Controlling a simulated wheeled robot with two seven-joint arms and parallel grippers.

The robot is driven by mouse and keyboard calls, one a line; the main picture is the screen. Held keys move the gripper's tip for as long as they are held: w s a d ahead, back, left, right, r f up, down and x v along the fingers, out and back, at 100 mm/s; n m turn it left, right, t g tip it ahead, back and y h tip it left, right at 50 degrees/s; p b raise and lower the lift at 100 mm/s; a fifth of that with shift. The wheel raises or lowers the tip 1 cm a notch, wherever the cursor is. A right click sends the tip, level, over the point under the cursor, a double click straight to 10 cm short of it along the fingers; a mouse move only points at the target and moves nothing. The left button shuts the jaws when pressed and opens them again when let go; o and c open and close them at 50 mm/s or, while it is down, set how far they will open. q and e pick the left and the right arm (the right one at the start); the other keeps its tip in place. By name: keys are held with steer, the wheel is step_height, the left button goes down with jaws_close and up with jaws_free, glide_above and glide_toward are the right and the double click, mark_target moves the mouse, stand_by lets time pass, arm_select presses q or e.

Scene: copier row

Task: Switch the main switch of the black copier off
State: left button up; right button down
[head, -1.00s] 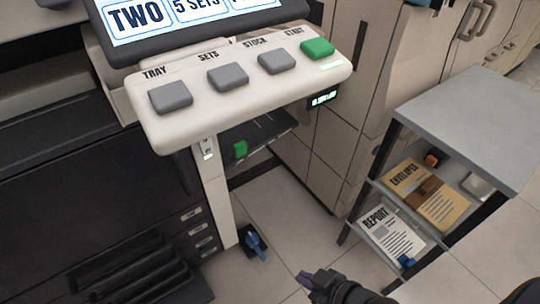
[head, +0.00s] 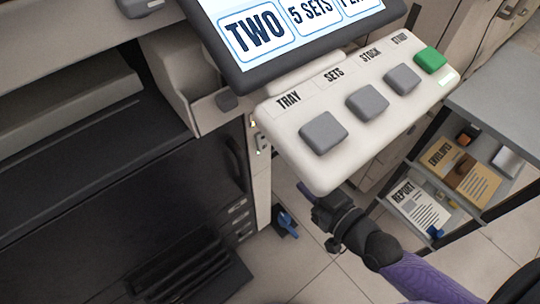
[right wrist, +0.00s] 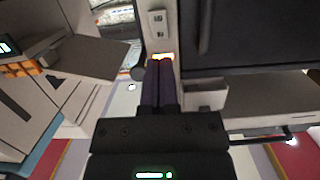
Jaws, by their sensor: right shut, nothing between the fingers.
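The black copier (head: 95,215) fills the left of the head view. On the light post at its right front edge is a small switch plate (head: 263,144); a pale plate with two dark marks also shows in the right wrist view (right wrist: 158,24), beyond my fingertips. Its on or off position is too small to tell. My right gripper (head: 304,190) is shut and empty, below and right of the plate, under the control panel. In the right wrist view its closed fingers (right wrist: 159,84) point towards the post, near a glowing orange-white spot (right wrist: 162,57). My left gripper is not in view.
The white control panel (head: 300,108) with grey keys and a green START key (head: 430,60) overhangs my right gripper. A screen (head: 290,25) stands behind it. A blue-topped item (head: 287,222) sits on the floor. A grey shelf cart (head: 505,110) holds envelopes and a report at right.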

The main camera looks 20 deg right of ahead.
steer(key=b, duration=0.5)
glide_toward(262, 141)
steer(key=w+a+f, duration=0.2)
steer(key=w+f, duration=0.3)
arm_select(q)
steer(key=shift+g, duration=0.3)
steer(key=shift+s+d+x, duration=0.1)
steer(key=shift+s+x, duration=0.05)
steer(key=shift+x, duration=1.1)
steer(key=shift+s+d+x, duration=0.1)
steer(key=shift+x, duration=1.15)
arm_select(e)
steer(key=shift+w+a+r, duration=0.2)
steer(key=shift+w+r, duration=0.05)
steer(key=shift+w, duration=0.4)
